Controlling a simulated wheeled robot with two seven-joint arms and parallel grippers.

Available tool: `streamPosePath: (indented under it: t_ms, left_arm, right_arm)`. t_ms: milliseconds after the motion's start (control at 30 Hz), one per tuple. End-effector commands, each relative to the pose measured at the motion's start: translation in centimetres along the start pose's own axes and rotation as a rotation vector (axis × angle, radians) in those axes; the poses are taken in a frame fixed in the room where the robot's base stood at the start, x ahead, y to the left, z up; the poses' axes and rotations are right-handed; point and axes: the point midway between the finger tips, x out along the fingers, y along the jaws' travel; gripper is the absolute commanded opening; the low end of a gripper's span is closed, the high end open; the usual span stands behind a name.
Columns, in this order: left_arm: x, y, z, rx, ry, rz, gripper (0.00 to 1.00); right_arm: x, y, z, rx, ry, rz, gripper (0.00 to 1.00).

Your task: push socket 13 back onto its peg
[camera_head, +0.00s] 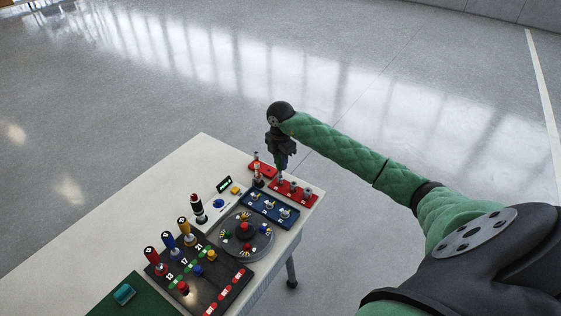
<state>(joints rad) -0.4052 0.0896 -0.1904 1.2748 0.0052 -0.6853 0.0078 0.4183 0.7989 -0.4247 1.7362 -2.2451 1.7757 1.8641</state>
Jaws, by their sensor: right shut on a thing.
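A red socket rail (299,200) lies near the far right corner of the table, with small metallic sockets (307,191) standing along it. My right gripper (281,168) comes down from above at the left end of this rail. It is shut on a small socket, mostly hidden by the fingers; the view is too small to read its number or tell whether it sits on its peg. My left gripper is not in view.
A red block (262,167) and a dark-topped upright tool (198,206) stand nearby.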

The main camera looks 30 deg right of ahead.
Motion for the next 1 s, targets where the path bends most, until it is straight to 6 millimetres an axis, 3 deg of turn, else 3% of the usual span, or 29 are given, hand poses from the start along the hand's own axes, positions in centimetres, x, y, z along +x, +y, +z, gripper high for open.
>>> streamPosePath:
  t_ms: [467, 1000]
  left_arm:
    - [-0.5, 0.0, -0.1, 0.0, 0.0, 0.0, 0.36]
    - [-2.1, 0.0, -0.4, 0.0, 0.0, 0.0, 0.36]
  right_arm:
    - [-1.0, 0.0, 0.0, 0.0, -0.001, 0.001, 0.02]
    - [-4.5, 0.0, 0.1, 0.001, -0.001, 0.001, 0.02]
